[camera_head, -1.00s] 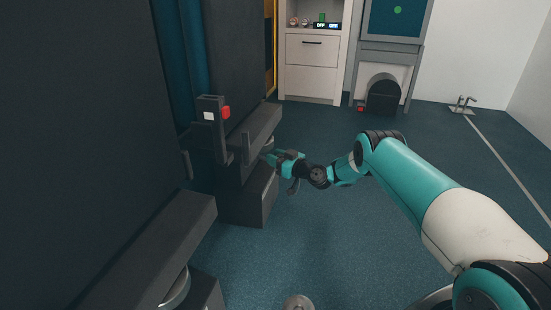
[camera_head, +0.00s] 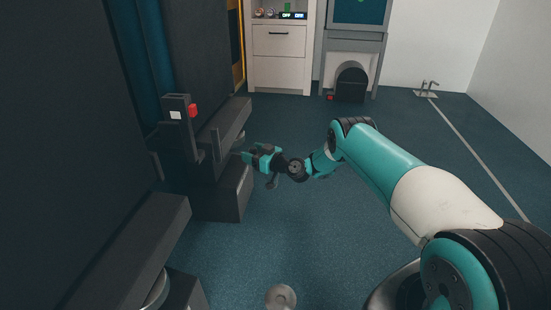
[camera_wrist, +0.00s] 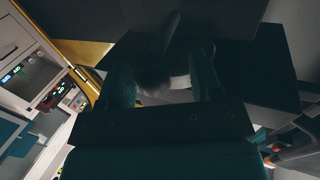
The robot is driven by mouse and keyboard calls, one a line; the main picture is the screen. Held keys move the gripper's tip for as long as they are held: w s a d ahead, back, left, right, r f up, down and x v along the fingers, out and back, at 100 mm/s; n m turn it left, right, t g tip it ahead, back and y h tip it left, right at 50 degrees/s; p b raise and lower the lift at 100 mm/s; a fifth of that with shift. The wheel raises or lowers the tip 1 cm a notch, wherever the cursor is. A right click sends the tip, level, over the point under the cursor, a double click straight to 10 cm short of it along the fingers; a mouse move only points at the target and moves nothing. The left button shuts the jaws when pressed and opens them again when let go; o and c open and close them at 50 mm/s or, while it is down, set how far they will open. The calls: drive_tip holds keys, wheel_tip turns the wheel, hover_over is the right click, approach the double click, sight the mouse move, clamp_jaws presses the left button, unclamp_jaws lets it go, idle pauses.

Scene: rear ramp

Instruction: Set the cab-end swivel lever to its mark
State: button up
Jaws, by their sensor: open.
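My gripper (camera_head: 251,157) is at the right side of the farther dark seat (camera_head: 222,125), just below its cushion edge and above its dark base block (camera_head: 225,192). In the wrist view my gripper (camera_wrist: 162,78) has its fingers apart. A dark rod with a rounded end (camera_wrist: 153,74), seemingly the swivel lever, shows between the fingers, nearer the left one. A pale curved piece, apparently the swivel ring (camera_wrist: 181,84), lies behind it. Contact with the fingers cannot be told. The lever's mark cannot be made out. In the head view the lever is too small or hidden.
A nearer dark seat (camera_head: 135,250) with its own base stands at the lower left. An upright post (camera_head: 178,125) with a red button (camera_head: 194,110) rises by the farther seat. A white cabinet (camera_head: 281,65) stands at the back. The blue floor to the right is mostly clear.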

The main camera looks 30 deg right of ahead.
drive_tip(key=p+v, duration=1.3)
drive_tip(key=v, duration=0.2)
drive_tip(key=shift+d, duration=0.2)
drive_tip(key=shift+s, duration=0.15)
